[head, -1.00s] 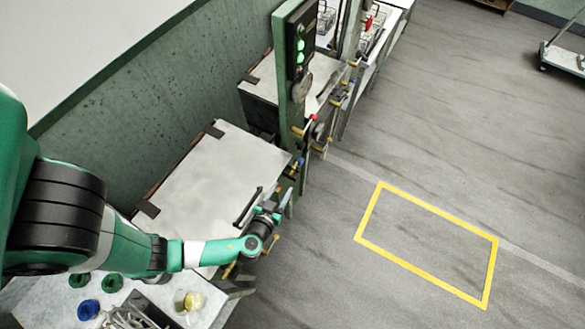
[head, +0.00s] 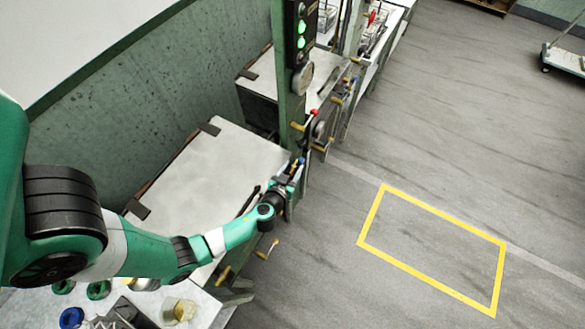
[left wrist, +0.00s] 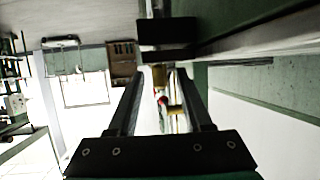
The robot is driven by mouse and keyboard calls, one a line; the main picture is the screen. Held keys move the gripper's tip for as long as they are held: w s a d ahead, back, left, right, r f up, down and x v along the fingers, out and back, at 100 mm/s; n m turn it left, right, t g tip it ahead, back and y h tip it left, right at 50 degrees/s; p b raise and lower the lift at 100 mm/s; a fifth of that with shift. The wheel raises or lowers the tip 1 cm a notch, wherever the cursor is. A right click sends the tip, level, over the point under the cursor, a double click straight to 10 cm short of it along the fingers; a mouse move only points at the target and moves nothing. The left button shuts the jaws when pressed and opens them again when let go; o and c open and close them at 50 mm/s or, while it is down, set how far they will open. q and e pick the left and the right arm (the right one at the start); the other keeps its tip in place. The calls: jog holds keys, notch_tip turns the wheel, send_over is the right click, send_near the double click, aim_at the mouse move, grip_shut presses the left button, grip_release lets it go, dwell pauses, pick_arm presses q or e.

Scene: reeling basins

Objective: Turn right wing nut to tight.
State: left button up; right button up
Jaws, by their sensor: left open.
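My left gripper (head: 288,180) is at the right front corner of the near basin's flat lid (head: 215,170). Its fingers are spread apart in the left wrist view (left wrist: 162,95). Small brass and blue fittings (head: 300,161) show just beyond the fingertips in the head view, partly hidden by the gripper. I cannot tell clearly which of them is the right wing nut, or whether the fingers are around it. Between the fingers in the left wrist view are blurred brass and red parts (left wrist: 164,97). My right gripper is not in view.
A green post (head: 291,95) with lit green lamps stands just beyond the gripper. Brass handles (head: 267,250) jut out along the near basin's front. A bench with jars (head: 178,310) is at the bottom left. The floor to the right is open, with a yellow outline (head: 430,215).

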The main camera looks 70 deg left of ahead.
pick_arm(q)
grip_shut()
jog(key=shift+s+a+f, duration=0.1)
jog(key=shift+f, duration=0.05)
jog(key=shift+m+t+h, duration=0.5)
jog(key=shift+m+h, duration=0.1)
jog(key=shift+m, duration=0.1)
grip_release()
